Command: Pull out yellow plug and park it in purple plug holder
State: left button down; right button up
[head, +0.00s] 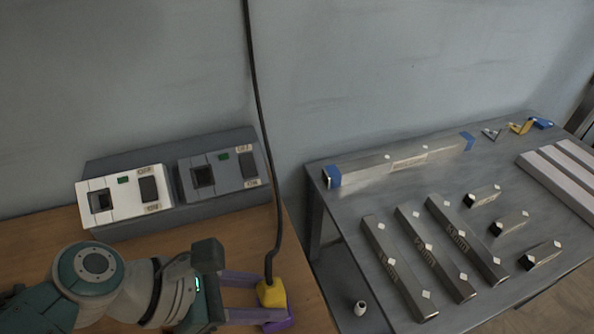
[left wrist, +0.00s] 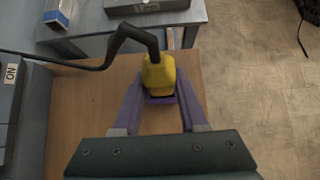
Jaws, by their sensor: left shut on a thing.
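The yellow plug (head: 271,293) is at the right end of the wooden table, with its black cable rising from its top. My left gripper (head: 264,299) is shut on it, one purple-grey finger on each side. The purple plug holder (head: 288,316) shows just below and beside the plug. In the left wrist view the plug (left wrist: 158,74) is between the fingertips, with a purple edge (left wrist: 160,100) at its lower end. I cannot tell whether the plug is seated in the holder or just above it. My right gripper is not in view.
A white socket box (head: 124,194) and a grey socket box (head: 222,172), each with an empty-looking dark socket, stand against the wall. A metal table (head: 340,205) with several metal bars is at right, across a gap. The cable (head: 262,120) hangs from above.

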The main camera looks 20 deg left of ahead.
pick_arm(q)
jog(key=shift+f, duration=0.4)
jog(key=shift+c, duration=1.8)
grip_release()
jog(key=p+v, duration=0.3)
jog(key=v, duration=0.7)
